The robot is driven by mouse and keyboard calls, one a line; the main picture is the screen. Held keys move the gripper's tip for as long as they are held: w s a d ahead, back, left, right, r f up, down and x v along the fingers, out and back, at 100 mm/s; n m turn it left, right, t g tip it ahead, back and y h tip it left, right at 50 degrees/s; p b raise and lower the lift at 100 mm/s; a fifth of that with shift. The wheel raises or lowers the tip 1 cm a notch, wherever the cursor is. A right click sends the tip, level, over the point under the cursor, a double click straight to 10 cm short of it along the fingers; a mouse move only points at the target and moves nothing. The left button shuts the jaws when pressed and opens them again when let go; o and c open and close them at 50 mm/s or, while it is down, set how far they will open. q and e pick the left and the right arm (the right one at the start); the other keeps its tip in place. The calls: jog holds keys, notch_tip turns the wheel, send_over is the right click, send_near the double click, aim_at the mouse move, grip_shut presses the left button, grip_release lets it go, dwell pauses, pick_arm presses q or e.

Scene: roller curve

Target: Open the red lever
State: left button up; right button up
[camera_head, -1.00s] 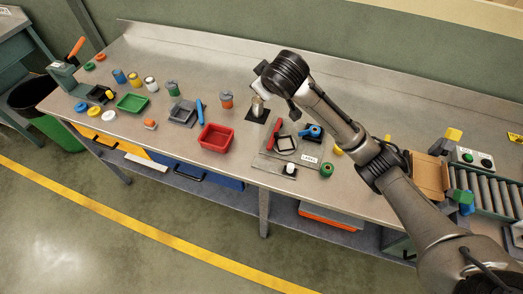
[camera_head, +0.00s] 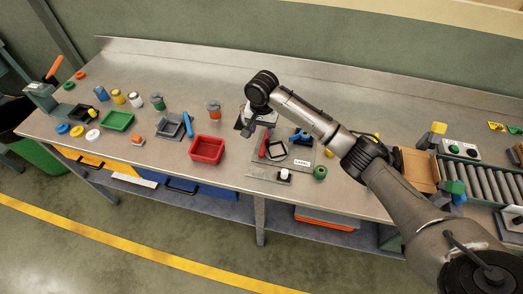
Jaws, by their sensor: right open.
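The red lever (camera_head: 263,146) stands up at the left side of a flat grey fixture plate (camera_head: 262,174) on the bench. The right gripper is open. It looks apart from the lever, and its fingertips are small and partly hidden by the wrist. My left gripper is not in view.
A red bin (camera_head: 207,150) stands left of the plate. A blue clamp-like part (camera_head: 301,136), a label and a green roll (camera_head: 320,172) are at its right. A cardboard box (camera_head: 415,169) and roller conveyor (camera_head: 487,180) lie farther right. Bench behind the gripper is clear.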

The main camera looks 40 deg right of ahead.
aim_at(262, 151)
notch_tip(262, 151, down, 12)
jog(key=shift+f+b, duration=0.25)
jog(key=shift+b, duration=0.4)
jog(key=shift+c, duration=0.3)
grip_shut()
